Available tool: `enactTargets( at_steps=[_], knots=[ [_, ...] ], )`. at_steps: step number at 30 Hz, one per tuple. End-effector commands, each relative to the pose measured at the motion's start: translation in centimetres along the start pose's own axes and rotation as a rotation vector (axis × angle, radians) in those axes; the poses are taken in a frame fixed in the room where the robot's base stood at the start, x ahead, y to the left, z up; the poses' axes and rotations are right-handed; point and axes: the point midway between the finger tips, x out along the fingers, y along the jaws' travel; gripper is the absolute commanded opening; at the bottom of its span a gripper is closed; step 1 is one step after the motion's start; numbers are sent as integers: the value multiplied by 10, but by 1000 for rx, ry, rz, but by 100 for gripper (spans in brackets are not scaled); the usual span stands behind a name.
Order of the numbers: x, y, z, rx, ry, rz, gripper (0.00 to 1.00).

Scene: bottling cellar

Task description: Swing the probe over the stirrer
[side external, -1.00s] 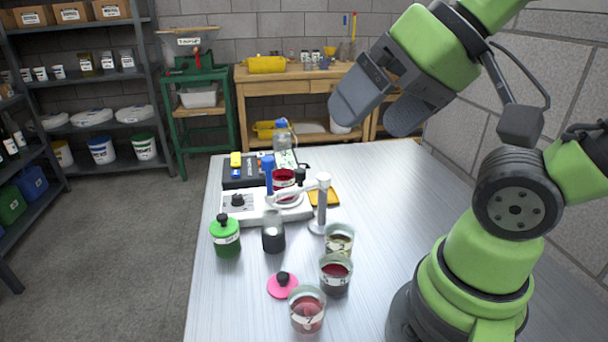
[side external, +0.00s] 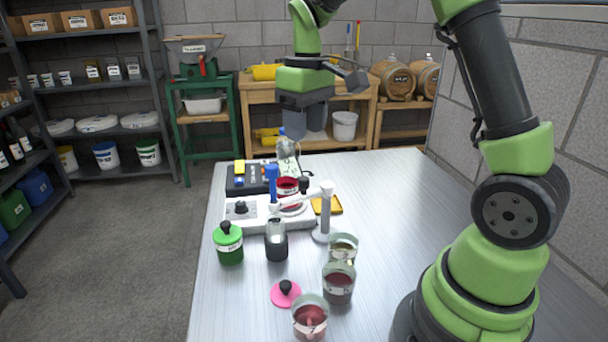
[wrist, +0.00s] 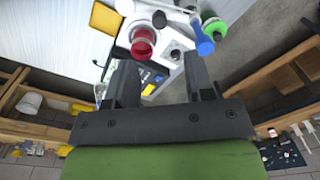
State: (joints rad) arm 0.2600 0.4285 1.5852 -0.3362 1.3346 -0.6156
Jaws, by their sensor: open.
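The probe (side external: 271,183) has a blue top and hangs upright from a white swing arm on a post (side external: 326,208). Its lower end is at a small jar of dark liquid (side external: 276,243) in front of the stirrer. The stirrer (side external: 262,211) is a white box with a black knob. A beaker of red liquid (side external: 288,186) stands on its plate. My gripper (side external: 304,126) is open and empty, fingers down, above the table's far part, behind and above the stirrer. In the wrist view, the blue probe top (wrist: 203,45) lies beyond my open fingers (wrist: 162,80), right of the red beaker (wrist: 142,42).
A green jar (side external: 228,244), a pink lid (side external: 285,293) and several labelled beakers (side external: 338,284) stand in front. A black case (side external: 247,179) and a clear bottle (side external: 285,147) are behind the stirrer. The table's right side (side external: 400,200) is clear.

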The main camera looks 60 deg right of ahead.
Motion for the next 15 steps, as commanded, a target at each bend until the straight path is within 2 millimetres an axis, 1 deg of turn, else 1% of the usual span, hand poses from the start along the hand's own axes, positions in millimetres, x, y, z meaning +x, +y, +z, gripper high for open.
enactTargets(
  at_steps=[5, 15],
  knots=[
    [17, 2, -1, -5, -10, 0, 49],
    [78, 1, 0, -3, -12, -1, 49]
  ],
)
